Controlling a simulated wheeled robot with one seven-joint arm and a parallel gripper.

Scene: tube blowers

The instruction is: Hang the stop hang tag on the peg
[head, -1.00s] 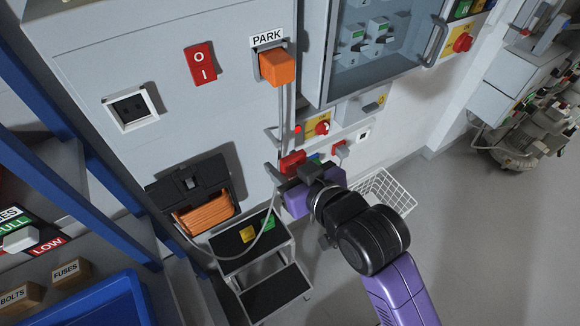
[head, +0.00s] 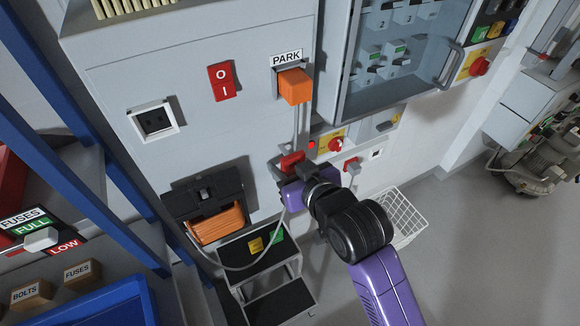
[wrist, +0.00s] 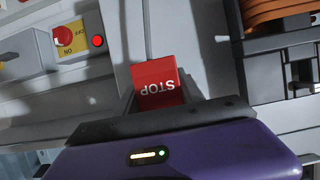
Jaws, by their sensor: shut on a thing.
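The red stop hang tag (wrist: 156,84) is between my gripper's dark fingers in the wrist view, its white STOP lettering upside down. In the head view the tag (head: 291,162) shows as a small red patch at the tip of my gripper (head: 290,175), in front of the grey cabinet's lower right part. My gripper (wrist: 157,100) is shut on the tag. I cannot make out the peg for certain; my gripper and wrist hide part of the rail. A small red piece (head: 352,164) shows on the rail to the right of my wrist.
A yellow plate with a red knob (head: 335,145) and a lit red lamp are just above the gripper. A grey cable hangs from the orange PARK plug (head: 295,86) close by. A black step stool (head: 262,254) and white wire basket (head: 402,217) stand below.

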